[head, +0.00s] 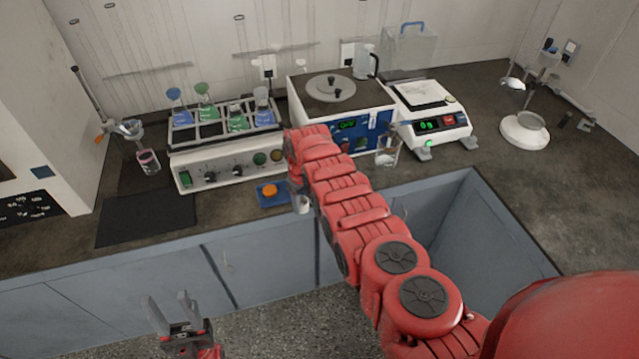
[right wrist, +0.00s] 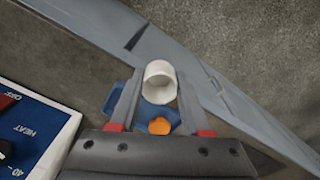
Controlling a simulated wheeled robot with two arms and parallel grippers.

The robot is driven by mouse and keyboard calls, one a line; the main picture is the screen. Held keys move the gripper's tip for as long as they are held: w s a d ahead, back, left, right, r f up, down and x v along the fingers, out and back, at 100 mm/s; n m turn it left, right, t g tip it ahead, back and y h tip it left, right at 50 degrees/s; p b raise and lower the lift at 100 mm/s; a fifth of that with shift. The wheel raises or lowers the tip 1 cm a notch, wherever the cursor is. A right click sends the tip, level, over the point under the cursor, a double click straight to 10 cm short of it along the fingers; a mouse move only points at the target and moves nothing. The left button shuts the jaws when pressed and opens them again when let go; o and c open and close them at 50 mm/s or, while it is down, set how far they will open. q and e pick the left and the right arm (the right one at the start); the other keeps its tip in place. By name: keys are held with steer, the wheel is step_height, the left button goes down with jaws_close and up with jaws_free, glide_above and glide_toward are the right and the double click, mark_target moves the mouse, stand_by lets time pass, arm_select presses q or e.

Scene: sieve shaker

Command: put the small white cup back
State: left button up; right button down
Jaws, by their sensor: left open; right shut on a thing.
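The small white cup (head: 303,205) is between the fingers of my right gripper (head: 299,195), near the front edge of the counter. In the right wrist view the cup (right wrist: 159,76) sits between the fingertips, its opening partly facing the camera. My right gripper (right wrist: 160,90) is shut on it. A blue tray (head: 262,200) with an orange object (head: 270,189) lies just left of the cup. Both also show in the right wrist view, the tray (right wrist: 119,104) and the orange object (right wrist: 159,126). I cannot tell the cup's height. My left gripper (head: 169,299) is open and empty, low in front of the cabinets.
A rack unit with several coloured flasks (head: 222,170) stands behind the tray. A blue-fronted machine (head: 345,140), a glass beaker (head: 387,157) and a scale (head: 432,127) stand to its right. A dark mat (head: 148,217) lies left. An open recess (head: 478,225) is at right.

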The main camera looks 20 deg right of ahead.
steer(key=shift+s+d+m, duration=0.35)
steer(key=shift+d+m, duration=0.05)
steer(key=shift+d, duration=0.05)
stand_by(1.1)
steer(key=shift+d+f, duration=0.1)
steer(key=shift+d, duration=0.1)
steer(key=shift+s+d+p, duration=0.1)
steer(key=shift+p, duration=0.2)
